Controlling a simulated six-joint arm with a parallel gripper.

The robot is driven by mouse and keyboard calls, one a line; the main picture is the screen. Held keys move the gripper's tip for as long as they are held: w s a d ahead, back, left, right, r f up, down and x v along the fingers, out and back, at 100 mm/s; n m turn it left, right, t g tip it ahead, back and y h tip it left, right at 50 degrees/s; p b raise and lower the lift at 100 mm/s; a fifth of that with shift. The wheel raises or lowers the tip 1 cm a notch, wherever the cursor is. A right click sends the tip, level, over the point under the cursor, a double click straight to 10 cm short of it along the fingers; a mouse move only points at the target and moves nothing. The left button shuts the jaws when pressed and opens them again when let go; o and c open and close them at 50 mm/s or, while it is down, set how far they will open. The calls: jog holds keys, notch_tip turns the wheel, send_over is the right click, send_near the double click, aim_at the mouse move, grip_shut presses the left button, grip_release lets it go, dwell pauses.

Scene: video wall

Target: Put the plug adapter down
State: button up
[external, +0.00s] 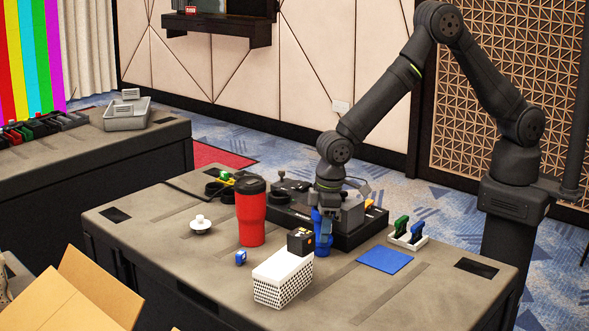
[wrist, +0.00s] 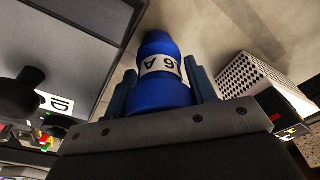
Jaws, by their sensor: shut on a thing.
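The plug adapter (wrist: 160,92) is a blue, stepped cylinder with a white "16 A" label in the wrist view. My gripper (wrist: 163,68) is shut on it, with one finger on each side. In the external view my gripper (external: 325,208) points down over the table, and the blue adapter (external: 322,240) hangs below it, roughly upright. Its lower end is at or just above the tabletop; I cannot tell whether it touches. It is just behind the white perforated box (external: 284,279). A flat blue square (external: 384,260) lies to its right.
A red tumbler (external: 251,218) stands to the left, near a small blue object (external: 241,257) and a white knobbed piece (external: 201,225). A black equipment case (external: 358,232) is behind; a white holder (external: 407,240) is right. The front right tabletop is clear.

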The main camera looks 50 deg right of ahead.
jog(key=o, duration=0.8)
jog(key=shift+f, duration=0.1)
jog(key=shift+c, duration=0.2)
jog(key=r, duration=0.8)
jog(key=s+d+r, duration=0.1)
jog(key=r, duration=0.3)
jog(key=shift+r, duration=0.1)
jog(key=shift+c, duration=0.3)
